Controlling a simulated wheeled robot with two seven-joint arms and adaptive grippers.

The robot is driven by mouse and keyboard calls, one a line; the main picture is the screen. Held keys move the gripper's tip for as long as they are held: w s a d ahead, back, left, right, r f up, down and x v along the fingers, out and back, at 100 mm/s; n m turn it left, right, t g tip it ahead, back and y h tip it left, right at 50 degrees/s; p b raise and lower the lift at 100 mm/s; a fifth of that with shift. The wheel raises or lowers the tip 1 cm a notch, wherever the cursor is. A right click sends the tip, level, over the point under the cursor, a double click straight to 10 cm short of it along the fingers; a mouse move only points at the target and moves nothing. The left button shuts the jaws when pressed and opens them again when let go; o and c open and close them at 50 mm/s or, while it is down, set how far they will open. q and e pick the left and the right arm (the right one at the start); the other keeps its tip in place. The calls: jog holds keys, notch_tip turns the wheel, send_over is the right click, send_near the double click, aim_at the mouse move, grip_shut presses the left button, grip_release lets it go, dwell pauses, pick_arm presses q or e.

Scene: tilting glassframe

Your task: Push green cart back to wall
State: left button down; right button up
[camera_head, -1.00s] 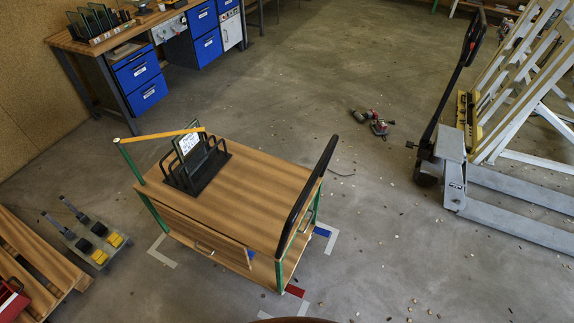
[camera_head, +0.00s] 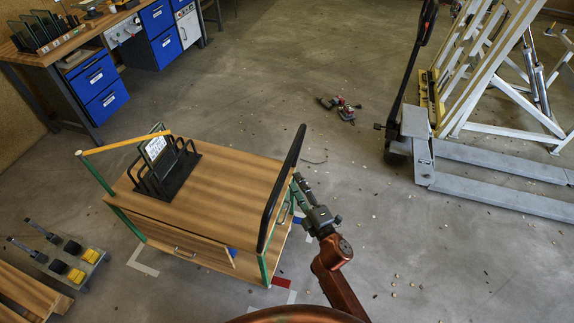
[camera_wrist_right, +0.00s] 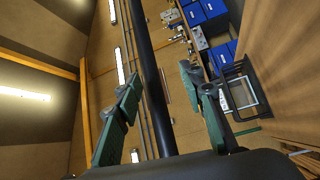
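The green cart (camera_head: 222,195) has a wooden top, green posts and a curved black handle (camera_head: 281,189) on its right side. A black rack (camera_head: 177,180) with a glass pane (camera_head: 153,150) stands on its top. My right gripper (camera_head: 298,182) is beside the handle at the cart's right edge. In the right wrist view, its two fingers (camera_wrist_right: 160,112) are spread apart, with the black handle bar (camera_wrist_right: 150,80) running between them. I cannot tell if either finger touches it. My left gripper is not in view.
A workbench (camera_head: 80,45) with blue drawers stands at the upper left. A pallet jack (camera_head: 418,150) and white frames (camera_head: 487,75) are at the right. A red tool (camera_head: 343,110) lies on the floor behind the cart. Floor markings (camera_head: 142,262) surround the cart.

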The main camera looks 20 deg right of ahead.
aim_at(287, 165)
jog(key=x, duration=0.2)
jog(key=r+x, duration=0.1)
jog(key=x, duration=0.5)
jog(key=shift+s+a+r, duration=0.1)
jog(key=shift+s+r, duration=0.05)
jog(key=shift+r, duration=0.2)
jog(key=shift+c, duration=0.3)
grip_shut()
